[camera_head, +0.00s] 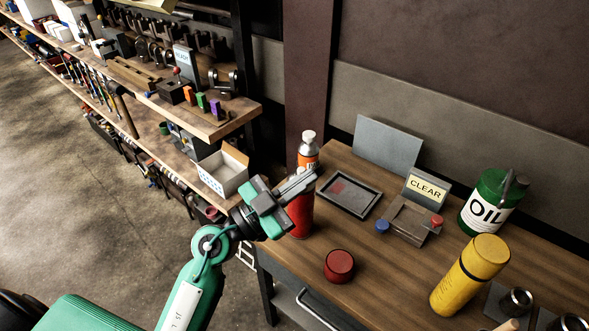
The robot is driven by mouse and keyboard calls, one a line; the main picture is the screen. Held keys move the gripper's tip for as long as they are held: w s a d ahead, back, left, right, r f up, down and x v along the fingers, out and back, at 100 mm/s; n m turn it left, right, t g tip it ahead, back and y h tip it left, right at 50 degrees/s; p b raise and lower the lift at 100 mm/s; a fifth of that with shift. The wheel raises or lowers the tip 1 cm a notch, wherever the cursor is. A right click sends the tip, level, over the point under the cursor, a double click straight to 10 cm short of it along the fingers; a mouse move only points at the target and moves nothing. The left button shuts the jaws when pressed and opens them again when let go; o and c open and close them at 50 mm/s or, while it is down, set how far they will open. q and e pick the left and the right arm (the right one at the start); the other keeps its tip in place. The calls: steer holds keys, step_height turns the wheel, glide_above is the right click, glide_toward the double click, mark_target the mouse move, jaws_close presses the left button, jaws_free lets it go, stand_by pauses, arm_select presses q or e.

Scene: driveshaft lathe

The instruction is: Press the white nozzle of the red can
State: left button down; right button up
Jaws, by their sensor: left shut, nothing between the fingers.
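The red can (301,218) stands upright near the left edge of the wooden table. My left gripper (302,182) comes in from the left and is shut and empty, with its fingers at the top of the can in the picture. A round red cap (339,266) lies on the table in front of the can. My right gripper is not in view.
An orange-and-white bottle (308,150) stands just behind the can. To the right are a dark tray (349,193), a CLEAR sign (425,188), a green oil can (487,204) and a yellow bottle (467,277). A loaded shelf (225,124) stands at left.

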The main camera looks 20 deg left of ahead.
mark_target(301, 171)
arm_select(q)
steer(key=s+a+f+n+t+y, duration=0.2)
steer(key=a+f+n+t+y, duration=0.1)
steer(key=a+n+y, duration=0.4)
steer(key=shift+f+n+t, duration=0.3)
steer(key=shift+f+n, duration=0.3)
steer(key=shift+n, duration=0.2)
steer(key=shift+p, duration=0.3)
steer(key=p+x, duration=0.2)
steer(key=x, duration=0.8)
steer(key=shift+r+p, duration=0.1)
steer(key=shift+p, duration=0.25)
step_height(301, 171, down, 3)
steer(key=shift+b, duration=1.05)
steer(key=shift+s+f+b, duration=0.1)
steer(key=shift+f+b, duration=0.25)
steer(key=shift+f, duration=0.2)
